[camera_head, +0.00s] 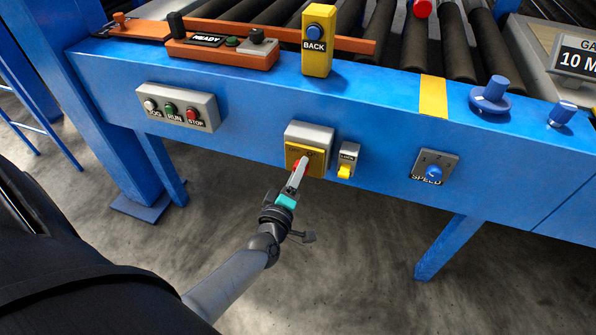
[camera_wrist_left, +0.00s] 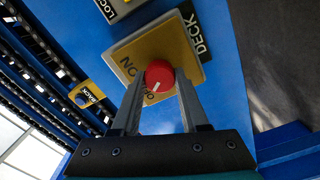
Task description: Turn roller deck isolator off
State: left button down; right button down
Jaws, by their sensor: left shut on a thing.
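The roller deck isolator is a grey box with a yellow plate (camera_head: 318,160) and a red knob (camera_head: 300,165) on the front of the blue beam. In the left wrist view the red knob (camera_wrist_left: 159,72) has a white mark pointing down and left in the picture. My right gripper is not in view.
Right of the isolator is a small LOCK switch (camera_head: 348,158) with a yellow tab, then a SPEED dial (camera_head: 433,170). A JOG, RUN and STOP button box (camera_head: 180,107) is to the left. A yellow BACK box (camera_head: 318,45) stands above. Open floor lies below the beam.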

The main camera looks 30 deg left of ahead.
pick_arm(q)
jog(key=shift+f+n, duration=0.1)
jog(key=shift+n, duration=1.1)
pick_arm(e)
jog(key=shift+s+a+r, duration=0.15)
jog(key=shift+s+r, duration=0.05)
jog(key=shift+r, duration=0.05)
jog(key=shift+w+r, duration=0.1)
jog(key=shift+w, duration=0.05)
pick_arm(q)
jog(key=shift+c, duration=2.1)
grip_release()
jog(key=p+v, duration=0.2)
jog(key=v, duration=1.3)
jog(key=shift+s+p, duration=0.2)
jog(key=shift+p, duration=0.2)
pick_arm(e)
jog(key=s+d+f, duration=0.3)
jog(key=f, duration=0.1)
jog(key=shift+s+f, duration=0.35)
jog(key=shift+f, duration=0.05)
